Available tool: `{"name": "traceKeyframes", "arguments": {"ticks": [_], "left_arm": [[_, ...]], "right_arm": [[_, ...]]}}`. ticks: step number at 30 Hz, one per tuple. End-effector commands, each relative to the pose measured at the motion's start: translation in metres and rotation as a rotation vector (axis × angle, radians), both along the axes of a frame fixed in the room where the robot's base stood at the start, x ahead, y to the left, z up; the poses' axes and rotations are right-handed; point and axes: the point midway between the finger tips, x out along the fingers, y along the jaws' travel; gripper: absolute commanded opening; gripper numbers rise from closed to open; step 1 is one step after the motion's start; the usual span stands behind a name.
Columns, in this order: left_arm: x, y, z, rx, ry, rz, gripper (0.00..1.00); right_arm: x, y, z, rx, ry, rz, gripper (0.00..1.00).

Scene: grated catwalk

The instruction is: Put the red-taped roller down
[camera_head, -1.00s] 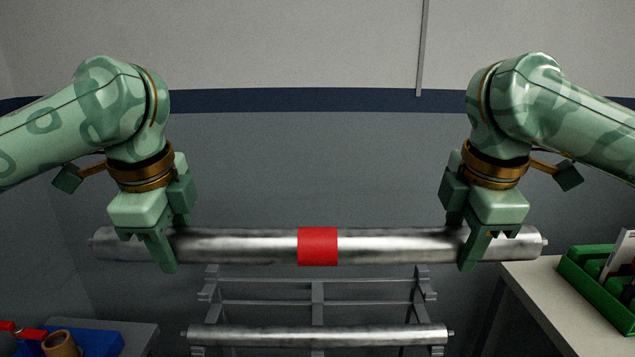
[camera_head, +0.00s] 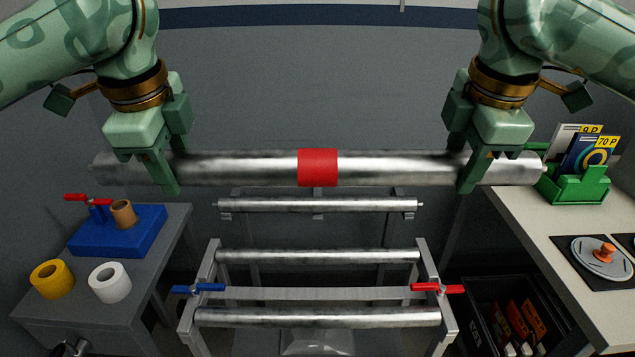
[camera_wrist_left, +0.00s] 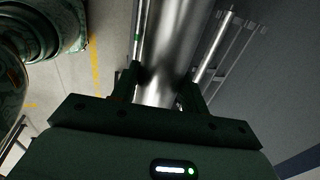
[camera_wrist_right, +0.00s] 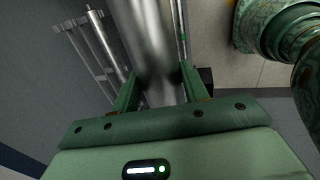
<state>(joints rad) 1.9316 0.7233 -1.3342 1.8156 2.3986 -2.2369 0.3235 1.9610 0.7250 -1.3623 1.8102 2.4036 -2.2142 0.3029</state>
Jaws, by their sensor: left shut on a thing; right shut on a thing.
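The red-taped roller (camera_head: 240,168) is a long silver cylinder with a red tape band (camera_head: 318,167) around its middle. It is held level in the air, across the head view. My left gripper (camera_head: 168,172) is shut on it near its left end. My right gripper (camera_head: 472,172) is shut on it near its right end. The roller also shows between the jaws in the left wrist view (camera_wrist_left: 170,50) and in the right wrist view (camera_wrist_right: 150,40).
Below is a grey frame (camera_head: 205,275) with rollers, a blue handle (camera_head: 198,288) and a red handle (camera_head: 437,288). Another roller (camera_head: 318,205) lies on a rack behind. A left table (camera_head: 50,325) holds tape rolls; a right table (camera_head: 530,215) holds a green holder (camera_head: 575,188). A dark crate (camera_head: 480,290) stands lower right.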

Motion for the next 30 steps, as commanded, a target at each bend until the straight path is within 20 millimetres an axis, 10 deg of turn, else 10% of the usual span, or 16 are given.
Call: {"name": "traceKeyframes", "arguments": {"ticks": [14,30], "left_arm": [[0.005,-0.001,-0.007,-0.003,0.001,-0.001,0.00],[0.047,-0.002,-0.070,-0.004,0.001,0.000,0.00]], "right_arm": [[0.005,0.001,-0.007,0.003,0.001,0.000,0.00],[0.047,0.002,-0.070,0.004,0.001,0.000,0.00]]}}
